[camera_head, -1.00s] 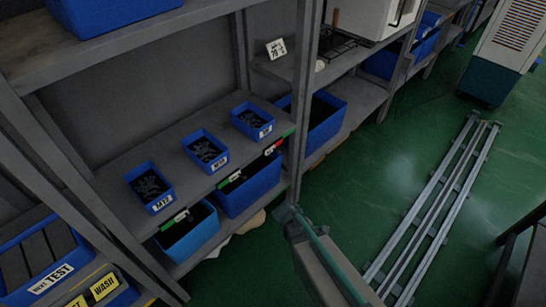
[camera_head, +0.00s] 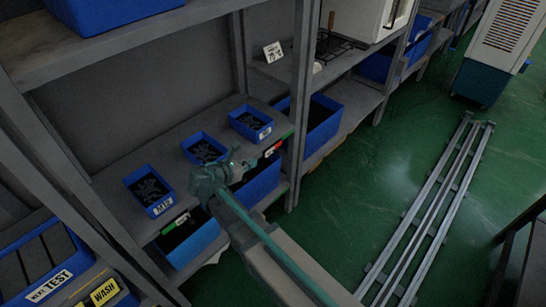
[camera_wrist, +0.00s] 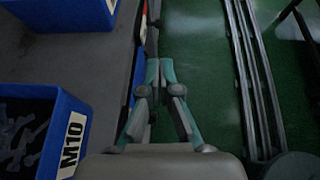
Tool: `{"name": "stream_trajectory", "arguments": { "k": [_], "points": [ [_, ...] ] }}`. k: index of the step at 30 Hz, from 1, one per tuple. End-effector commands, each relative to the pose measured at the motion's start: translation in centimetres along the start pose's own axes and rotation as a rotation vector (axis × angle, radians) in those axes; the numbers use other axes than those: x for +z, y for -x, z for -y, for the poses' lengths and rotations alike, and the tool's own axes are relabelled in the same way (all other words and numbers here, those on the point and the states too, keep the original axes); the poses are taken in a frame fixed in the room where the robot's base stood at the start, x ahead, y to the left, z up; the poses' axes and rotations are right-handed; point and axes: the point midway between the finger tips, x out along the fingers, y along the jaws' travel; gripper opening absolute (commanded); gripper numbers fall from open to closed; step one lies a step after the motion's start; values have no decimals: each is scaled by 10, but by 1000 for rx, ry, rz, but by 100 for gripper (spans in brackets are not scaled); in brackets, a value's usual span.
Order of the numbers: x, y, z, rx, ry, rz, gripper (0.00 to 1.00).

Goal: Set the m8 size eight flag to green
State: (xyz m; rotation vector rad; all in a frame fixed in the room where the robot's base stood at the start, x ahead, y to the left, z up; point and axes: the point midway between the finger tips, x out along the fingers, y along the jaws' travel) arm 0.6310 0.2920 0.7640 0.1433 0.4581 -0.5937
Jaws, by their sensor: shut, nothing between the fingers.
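The M8 bin (camera_head: 251,123), blue with dark parts inside, stands at the far right of the row on the middle shelf. Its flag strip lies on the shelf edge below it, with a red and white part (camera_head: 272,148) and a green part (camera_head: 288,134). My gripper (camera_head: 249,161) is in front of the shelf edge, left of the red part and apart from it. In the wrist view my gripper (camera_wrist: 161,62) is shut and empty, its fingertips beside the shelf edge. The M8 bin (camera_wrist: 62,14) is cut off at the top there.
The M10 bin (camera_head: 204,148) and M12 bin (camera_head: 148,190) stand on the same shelf. The M12 flag (camera_head: 176,222) shows green and white. Larger blue bins (camera_head: 258,184) sit below. A shelf post (camera_head: 301,110) stands right of the M8 flag.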

Motion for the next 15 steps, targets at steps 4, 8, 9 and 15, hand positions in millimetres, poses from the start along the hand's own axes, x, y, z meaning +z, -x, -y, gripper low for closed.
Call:
{"name": "stream_trajectory", "arguments": {
  "k": [4, 8, 9, 15],
  "points": [
    [1, 1, -1, 2, 3, 2, 0],
    [1, 1, 0, 1, 2, 2, 0],
    [1, 0, 0, 1, 2, 1, 0],
    [1, -9, -1, -1, 1, 1, 0]
  ]
}}
